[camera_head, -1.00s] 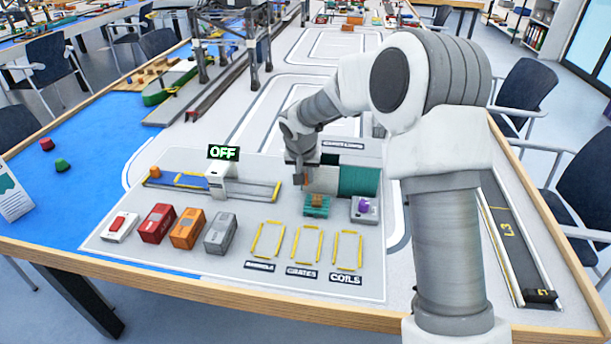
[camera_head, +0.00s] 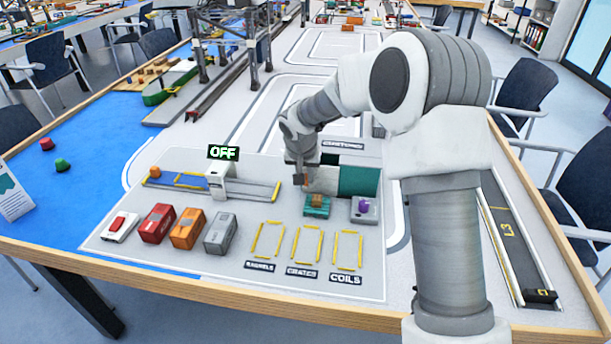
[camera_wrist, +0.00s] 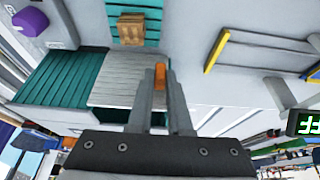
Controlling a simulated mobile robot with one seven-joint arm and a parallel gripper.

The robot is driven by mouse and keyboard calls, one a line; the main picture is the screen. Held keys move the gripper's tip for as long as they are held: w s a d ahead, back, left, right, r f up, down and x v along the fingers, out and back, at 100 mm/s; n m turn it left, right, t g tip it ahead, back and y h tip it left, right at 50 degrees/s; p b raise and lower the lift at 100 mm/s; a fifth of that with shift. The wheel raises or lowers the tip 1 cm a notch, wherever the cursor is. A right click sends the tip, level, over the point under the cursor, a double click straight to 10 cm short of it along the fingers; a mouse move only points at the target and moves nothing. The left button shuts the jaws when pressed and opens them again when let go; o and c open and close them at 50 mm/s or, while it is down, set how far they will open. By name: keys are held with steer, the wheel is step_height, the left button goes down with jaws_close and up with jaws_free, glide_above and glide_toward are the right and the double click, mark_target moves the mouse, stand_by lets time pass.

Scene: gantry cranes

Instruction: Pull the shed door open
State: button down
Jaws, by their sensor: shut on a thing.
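The shed is a low box with a teal part (camera_head: 359,181) on the right and a pale grey slatted door (camera_head: 325,181) on the left. In the wrist view the grey door (camera_wrist: 122,78) lies beside the teal slatted panel (camera_wrist: 62,75), with a dark strip behind the door. An orange handle (camera_wrist: 160,76) stands at the door's edge. My gripper (camera_wrist: 160,84) is shut on this handle, one finger on each side. In the head view my gripper (camera_head: 303,180) is at the door's left end. The arm partly hides the shed's back.
In front of the shed stand a teal pallet with a brown crate (camera_head: 317,201) and a grey block with a purple coil (camera_head: 363,208). Yellow-framed bays (camera_head: 306,244) lie clear nearer the front edge.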

steer(key=d, duration=0.3)
steer(key=s+d, duration=0.1)
steer(key=d, duration=0.5)
steer(key=shift+s, duration=0.4)
steer(key=c, duration=0.8)
jaws_free()
steer(key=shift+c, duration=0.2)
steer(key=p+v, duration=0.3)
steer(key=v, duration=1.4)
steer(key=shift+r+p, duration=0.25)
steer(key=shift+p, duration=0.15)
